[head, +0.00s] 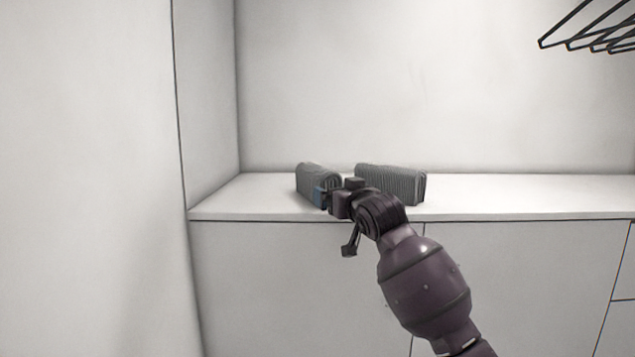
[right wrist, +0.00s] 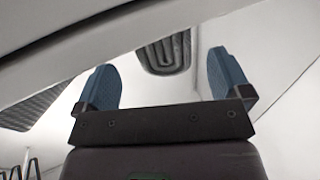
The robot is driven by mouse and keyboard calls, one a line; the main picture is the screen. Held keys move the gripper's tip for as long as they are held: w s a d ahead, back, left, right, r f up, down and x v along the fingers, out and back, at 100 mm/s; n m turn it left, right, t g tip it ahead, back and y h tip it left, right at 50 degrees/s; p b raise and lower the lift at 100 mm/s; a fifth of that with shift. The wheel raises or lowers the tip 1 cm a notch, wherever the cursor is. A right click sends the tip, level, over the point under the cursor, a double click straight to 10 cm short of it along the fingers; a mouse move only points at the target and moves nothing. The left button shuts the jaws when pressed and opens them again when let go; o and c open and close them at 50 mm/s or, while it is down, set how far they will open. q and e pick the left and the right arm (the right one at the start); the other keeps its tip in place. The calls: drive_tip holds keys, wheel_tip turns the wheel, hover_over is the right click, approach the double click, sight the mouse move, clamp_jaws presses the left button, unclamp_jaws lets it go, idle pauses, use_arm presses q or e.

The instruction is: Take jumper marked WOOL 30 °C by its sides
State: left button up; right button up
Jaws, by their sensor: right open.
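Two folded grey knitted jumpers lie on the white counter: a left one (head: 316,176) and a right, ribbed one (head: 392,183). No label can be read on either, so I cannot tell which is marked WOOL 30 °C. My right gripper (head: 323,197) is at the near end of the left jumper, partly covering it. In the right wrist view the gripper (right wrist: 163,66) is open, and the folded end of a jumper (right wrist: 165,54) shows beyond and between its blue fingers, with gaps on both sides. My left gripper is not in view.
The white counter (head: 520,195) is clear to the right. A white wall panel (head: 90,180) stands close on the left. Black hangers (head: 590,30) hang at the upper right. The right jumper lies close beside my right wrist.

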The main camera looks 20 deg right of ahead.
sight(317, 182)
drive_tip(key=shift+w+a+f+p, duration=0.15)
drive_tip(key=shift+w+p, duration=0.1)
drive_tip(key=shift+w, duration=0.55)
drive_tip(key=shift+w+a+r+p, duration=0.15)
drive_tip(key=shift+w+p, duration=0.15)
drive_tip(key=shift+w, duration=0.55)
drive_tip(key=shift+w+a+f+p, duration=0.15)
drive_tip(key=shift+w+p, duration=0.1)
drive_tip(key=shift+w, duration=0.55)
drive_tip(key=c, duration=1.2)
